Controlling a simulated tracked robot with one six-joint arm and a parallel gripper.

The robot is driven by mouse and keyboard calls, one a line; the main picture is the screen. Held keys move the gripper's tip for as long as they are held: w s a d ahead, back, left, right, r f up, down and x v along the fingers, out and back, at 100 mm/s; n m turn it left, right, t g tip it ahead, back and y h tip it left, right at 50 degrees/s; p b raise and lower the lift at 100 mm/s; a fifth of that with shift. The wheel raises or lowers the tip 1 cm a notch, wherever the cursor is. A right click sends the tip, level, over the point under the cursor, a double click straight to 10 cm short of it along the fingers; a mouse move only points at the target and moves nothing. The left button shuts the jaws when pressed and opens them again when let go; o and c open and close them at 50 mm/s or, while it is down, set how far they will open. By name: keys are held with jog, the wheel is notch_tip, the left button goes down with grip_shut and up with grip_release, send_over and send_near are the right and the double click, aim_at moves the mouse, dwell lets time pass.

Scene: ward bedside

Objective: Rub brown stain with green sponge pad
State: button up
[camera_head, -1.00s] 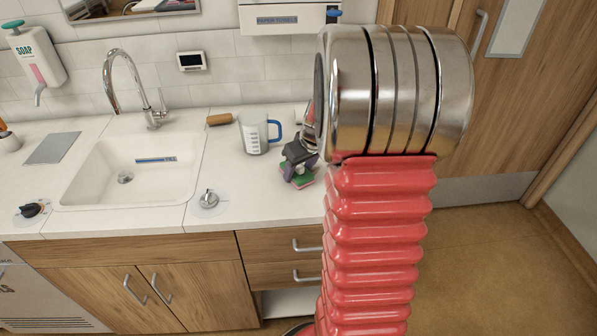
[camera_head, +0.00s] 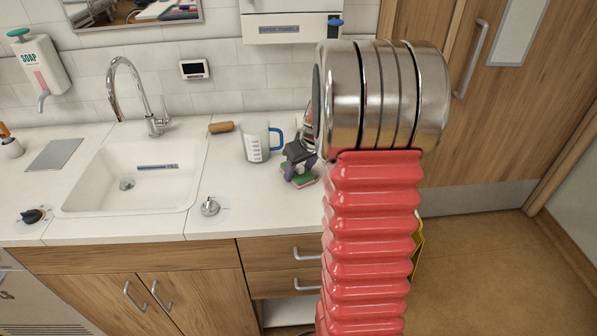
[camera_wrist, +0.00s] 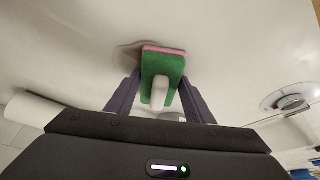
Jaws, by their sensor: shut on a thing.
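The green sponge pad (camera_wrist: 158,68) has a pink layer along its far edge and a pale grip on its near side. My gripper (camera_wrist: 155,92) is shut on it, with a dark purple finger at each side. A faint brownish stain (camera_wrist: 129,51) shows on the white surface just left of the pad; the pad may cover part of it. In the head view my gripper (camera_head: 298,155) is low over the counter, right of the jug, with the green pad (camera_head: 299,179) beneath it. The stain cannot be made out there, and I cannot tell whether the pad touches the counter.
A measuring jug with a blue handle (camera_head: 257,141) stands close behind and left of my gripper. A wooden-coloured roller-like piece (camera_head: 221,127) lies beside it. The sink (camera_head: 75,190) is further left, and a metal knob (camera_head: 209,206) sits near the counter's front. The counter between is clear.

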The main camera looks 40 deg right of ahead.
jog(key=shift+w+d, duration=0.8)
jog(key=shift+w, duration=0.35)
jog(key=shift+w+d+r, duration=0.1)
jog(key=shift+w+d, duration=0.45)
jog(key=shift+w, duration=0.3)
jog(key=shift+w+d+r, duration=0.1)
jog(key=shift+w+d, duration=0.4)
jog(key=shift+w, duration=0.3)
jog(key=shift+r, duration=2.95)
jog(key=shift+r, duration=0.1)
notch_tip(320, 180, up, 3)
jog(key=shift+f, duration=0.1)
